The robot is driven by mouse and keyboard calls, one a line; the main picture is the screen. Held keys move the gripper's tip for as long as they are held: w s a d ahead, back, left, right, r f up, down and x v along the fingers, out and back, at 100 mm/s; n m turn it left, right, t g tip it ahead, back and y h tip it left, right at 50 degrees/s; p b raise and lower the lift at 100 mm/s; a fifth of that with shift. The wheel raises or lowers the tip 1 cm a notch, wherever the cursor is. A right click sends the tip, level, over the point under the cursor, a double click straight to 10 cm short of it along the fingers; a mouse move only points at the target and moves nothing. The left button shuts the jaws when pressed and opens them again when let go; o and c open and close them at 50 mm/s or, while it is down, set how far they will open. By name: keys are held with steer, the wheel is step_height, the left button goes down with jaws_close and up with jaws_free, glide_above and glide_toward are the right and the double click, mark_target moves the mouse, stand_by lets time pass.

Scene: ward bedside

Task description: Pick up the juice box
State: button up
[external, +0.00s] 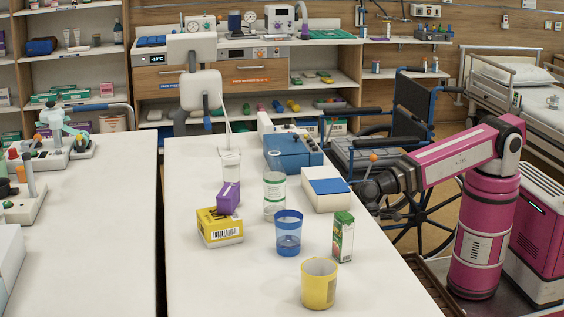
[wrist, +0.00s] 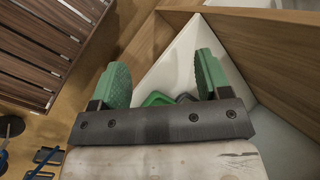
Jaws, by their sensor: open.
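The juice box (external: 343,237) is a small upright carton, green and white with a picture on its side. It stands on the white table near its right edge, right of a blue cup and behind a yellow cup. My gripper (external: 366,190) is at the table's right edge, behind the juice box and apart from it; its fingers are hard to make out there. In the wrist view my gripper (wrist: 161,62) shows two green pads wide apart with nothing held. Green shapes low between the pads are partly hidden, and I cannot tell what they are.
Near the juice box stand the blue cup (external: 288,236), the yellow cup (external: 319,284), a white-and-blue box (external: 325,194) and a clear jar (external: 274,200). A wheelchair (external: 400,125) stands behind my arm. The table's left front is clear.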

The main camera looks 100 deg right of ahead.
steer(key=s+a+r+m+g+y, duration=0.1)
steer(key=a+r+m+y, duration=0.4)
steer(key=a+r, duration=0.55)
step_height(320, 180, up, 26)
steer(key=m+g+y, duration=0.3)
steer(key=m+y, duration=0.1)
steer(key=y, duration=0.3)
glide_above(344, 216)
steer(key=v, duration=0.5)
step_height(344, 216, down, 7)
steer(key=shift+s+a+r, duration=0.1)
steer(key=shift+s+a, duration=0.05)
steer(key=x, duration=0.4)
steer(key=shift+a+r, duration=0.1)
steer(key=shift+a, duration=0.15)
jaws_close()
